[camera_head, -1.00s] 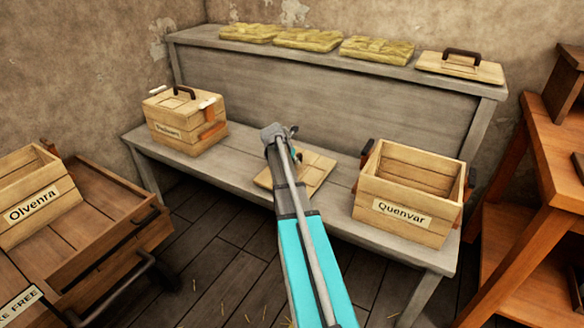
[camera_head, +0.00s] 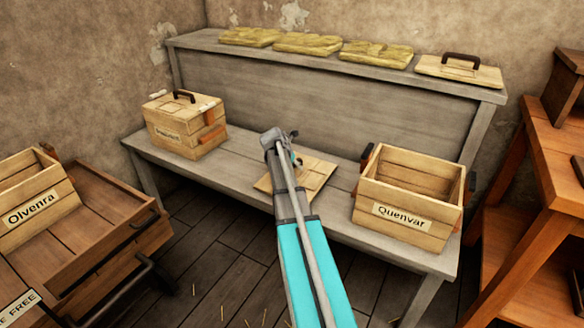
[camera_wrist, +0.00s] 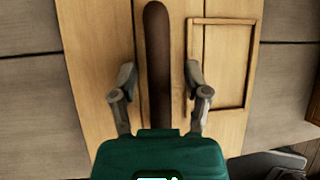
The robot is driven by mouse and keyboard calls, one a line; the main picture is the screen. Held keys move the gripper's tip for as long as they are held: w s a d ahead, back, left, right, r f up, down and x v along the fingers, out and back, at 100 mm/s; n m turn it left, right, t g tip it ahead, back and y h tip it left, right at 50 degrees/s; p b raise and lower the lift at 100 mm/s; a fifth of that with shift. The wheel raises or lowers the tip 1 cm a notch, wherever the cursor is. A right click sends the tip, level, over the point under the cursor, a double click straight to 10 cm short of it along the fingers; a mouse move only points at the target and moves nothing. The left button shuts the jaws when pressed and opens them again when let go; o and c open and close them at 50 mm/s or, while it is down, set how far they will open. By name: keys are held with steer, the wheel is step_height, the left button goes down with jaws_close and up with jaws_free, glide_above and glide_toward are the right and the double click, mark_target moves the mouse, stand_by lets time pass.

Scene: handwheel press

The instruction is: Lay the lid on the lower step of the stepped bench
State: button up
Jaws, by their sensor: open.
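A flat wooden lid (camera_head: 316,172) lies on the lower step (camera_head: 240,173) of the grey stepped bench, between two crates. In the wrist view the lid (camera_wrist: 91,65) fills the middle, with a dark bar handle (camera_wrist: 158,55) and a thin rectangular frame on its right side. My gripper (camera_wrist: 158,80) is open, its fingers on either side of the handle and apart from it. In the head view my arm hides part of the lid and its handle. Another lid (camera_head: 430,66) with a dark handle lies on the upper step (camera_head: 300,51) at the right.
A closed crate (camera_head: 178,133) stands left on the lower step, and an open crate labelled Quenvar (camera_head: 402,213) stands right. Several straw-coloured slabs (camera_head: 308,43) lie on the upper step. A cart with the Olvenra crate (camera_head: 34,208) is at left, a wooden shelf (camera_head: 548,150) at right.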

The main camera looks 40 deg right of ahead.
steer(key=shift+r, duration=0.15)
steer(key=p+v, duration=1)
steer(key=v, duration=0.1)
steer(key=shift+a+r, duration=0.25)
steer(key=shift+r, duration=0.05)
stand_by(0.8)
steer(key=s+a+f+m+y, duration=0.1)
steer(key=s+a+m, duration=0.4)
steer(key=a, duration=0.7)
steer(key=s+a+f+m+y, duration=0.1)
steer(key=s+a+m+y, duration=0.2)
steer(key=s+a+m, duration=0.3)
steer(key=s+a+f+m+y, duration=0.1)
steer(key=s+a+m, duration=0.5)
steer(key=a+m, duration=0.6)
steer(key=a+y, duration=0.1)
steer(key=a, duration=0.6)
steer(key=shift+a+g, duration=0.25)
steer(key=shift+g, duration=0.15)
steer(key=shift+s+r, duration=0.1)
step_height(320, 180, up, 28)
steer(key=p, duration=2.8)
